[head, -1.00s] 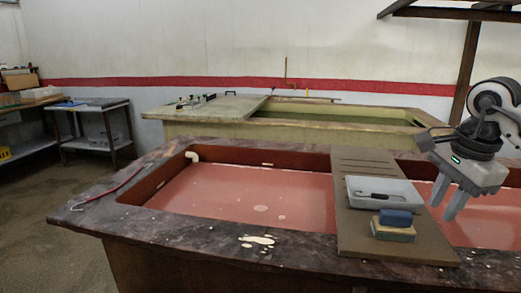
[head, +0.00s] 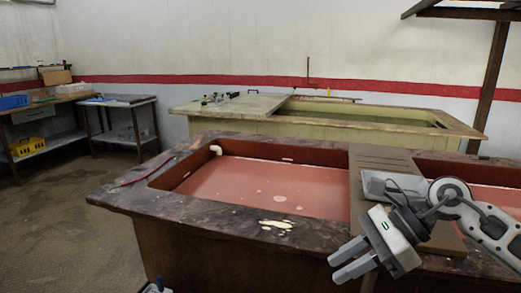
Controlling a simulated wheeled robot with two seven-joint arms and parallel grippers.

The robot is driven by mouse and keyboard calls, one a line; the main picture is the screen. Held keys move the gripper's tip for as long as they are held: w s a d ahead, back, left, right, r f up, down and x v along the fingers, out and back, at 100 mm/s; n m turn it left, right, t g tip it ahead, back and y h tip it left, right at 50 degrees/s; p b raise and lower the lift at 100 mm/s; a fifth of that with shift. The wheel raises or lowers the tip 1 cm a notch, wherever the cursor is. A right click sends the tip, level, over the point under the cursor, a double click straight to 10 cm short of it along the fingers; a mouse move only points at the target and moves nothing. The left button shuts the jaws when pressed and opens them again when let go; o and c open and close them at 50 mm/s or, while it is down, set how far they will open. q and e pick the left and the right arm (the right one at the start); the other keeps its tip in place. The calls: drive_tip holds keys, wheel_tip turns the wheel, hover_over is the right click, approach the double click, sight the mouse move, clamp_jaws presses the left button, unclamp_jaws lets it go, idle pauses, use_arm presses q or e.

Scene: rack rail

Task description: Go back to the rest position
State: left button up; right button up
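My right gripper (head: 338,270) hangs in front of the dark stone edge of the near basin, at lower right in the head view. Its two fingers point left and slightly down, with a gap between them and nothing held. My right arm comes in from the right edge and covers part of the brown board. My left gripper is not seen; only a small white and dark piece, probably mine, shows at the bottom edge.
The near basin (head: 150,197) holds reddish liquid. A brown board (head: 382,162) lies across it, with a grey tray (head: 374,185) partly behind my arm. A greenish basin (head: 455,128) stands behind. Floor (head: 70,235) is open at left; side tables (head: 122,103) stand beyond.

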drive_tip(key=s+a+m+y, duration=0.3)
drive_tip(key=a+m+y, duration=0.35)
drive_tip(key=a, duration=0.35)
drive_tip(key=s+d+f+m+t+h, duration=0.1)
drive_tip(key=d+f+m+t+h, duration=0.3)
drive_tip(key=m, duration=0.8)
drive_tip(key=d+f+m+t+h, duration=0.1)
drive_tip(key=f+m+t+h, duration=0.35)
drive_tip(key=m, duration=0.75)
drive_tip(key=s+d+f+m+t+h, duration=0.1)
drive_tip(key=d+f+m+t, duration=0.1)
drive_tip(key=f+m+t, duration=0.75)
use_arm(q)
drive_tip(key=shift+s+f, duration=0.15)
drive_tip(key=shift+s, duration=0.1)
use_arm(e)
drive_tip(key=s+d+f+m+g+h, duration=0.2)
drive_tip(key=s+f+m+g+h, duration=0.2)
drive_tip(key=s+f+m+g, duration=0.4)
drive_tip(key=s+m, duration=0.2)
drive_tip(key=shift+s+d+f+m, duration=0.2)
drive_tip(key=shift+s+d+m, duration=0.15)
drive_tip(key=shift+m, duration=0.05)
